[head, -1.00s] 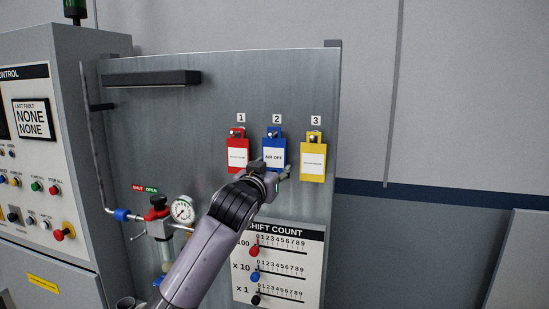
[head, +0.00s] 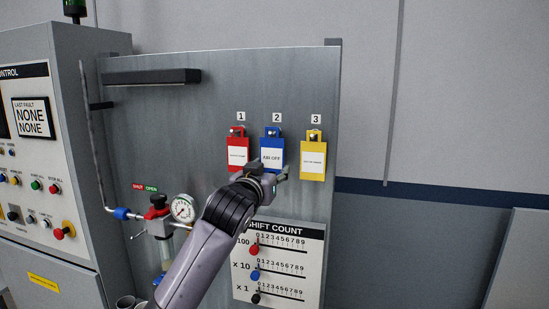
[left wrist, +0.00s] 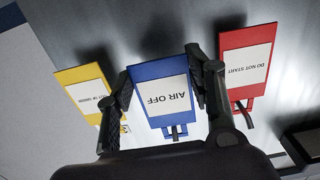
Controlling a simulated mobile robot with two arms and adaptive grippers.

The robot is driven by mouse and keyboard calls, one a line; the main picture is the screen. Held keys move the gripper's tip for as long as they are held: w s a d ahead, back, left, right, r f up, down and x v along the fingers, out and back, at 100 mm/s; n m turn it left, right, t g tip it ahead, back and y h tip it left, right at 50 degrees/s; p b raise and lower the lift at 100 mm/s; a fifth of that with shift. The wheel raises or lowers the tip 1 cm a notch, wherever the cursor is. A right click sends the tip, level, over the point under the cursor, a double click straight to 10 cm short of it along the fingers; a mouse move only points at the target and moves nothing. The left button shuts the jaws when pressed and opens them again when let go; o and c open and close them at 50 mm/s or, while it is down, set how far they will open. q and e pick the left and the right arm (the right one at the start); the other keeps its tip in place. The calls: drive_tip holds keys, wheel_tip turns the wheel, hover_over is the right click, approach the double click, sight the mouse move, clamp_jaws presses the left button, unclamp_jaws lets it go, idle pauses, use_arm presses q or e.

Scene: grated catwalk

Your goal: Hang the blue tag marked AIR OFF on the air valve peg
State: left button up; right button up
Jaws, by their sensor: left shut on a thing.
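The blue tag (head: 271,155), marked AIR OFF, is at the board below number 2. My left gripper (head: 267,175) reaches it from below and is shut on it. In the left wrist view the blue tag (left wrist: 162,82) appears upside down between the two fingers (left wrist: 163,88). Its top is close to its hook; I cannot tell whether it is clear of it. The air valve (head: 157,214) stands at the lower left of the board, beside a round gauge (head: 183,209). I cannot make out its peg clearly. My right gripper is not in view.
A red tag (head: 238,154) hangs close on the left, and a yellow tag (head: 313,160) on the right. A shift count panel (head: 300,265) is below. A dark bar (head: 150,77) sticks out at the board's upper left. The control cabinet (head: 75,130) stands further left.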

use_arm(q)
drive_tip(key=shift+s+r, duration=0.1)
drive_tip(key=shift+s, duration=0.15)
drive_tip(key=shift+s+a+r+p, duration=0.3)
drive_tip(key=shift+s+r+p, duration=0.05)
drive_tip(key=shift+s, duration=0.35)
drive_tip(key=shift+s, duration=0.1)
idle(0.4)
drive_tip(key=shift+v, duration=1.9)
drive_tip(key=shift+s+a, duration=0.1)
drive_tip(key=shift+s, duration=0.15)
drive_tip(key=s+a+f+y+b, duration=0.15)
drive_tip(key=a+f, duration=0.25)
drive_tip(key=f, duration=0.8)
drive_tip(key=s+a+f+n+y+b, duration=0.1)
drive_tip(key=s+a+f+y+b, duration=0.1)
drive_tip(key=s+a+f, duration=0.5)
drive_tip(key=s+a+f+n+y+b, duration=0.2)
drive_tip(key=s+a+f+b, duration=0.2)
drive_tip(key=s+f, duration=1)
drive_tip(key=a+f, duration=0.1)
drive_tip(key=a, duration=0.1)
drive_tip(key=shift+a+f+n+t, duration=0.3)
drive_tip(key=shift+a+f+t, duration=0.05)
drive_tip(key=shift+a+t, duration=0.05)
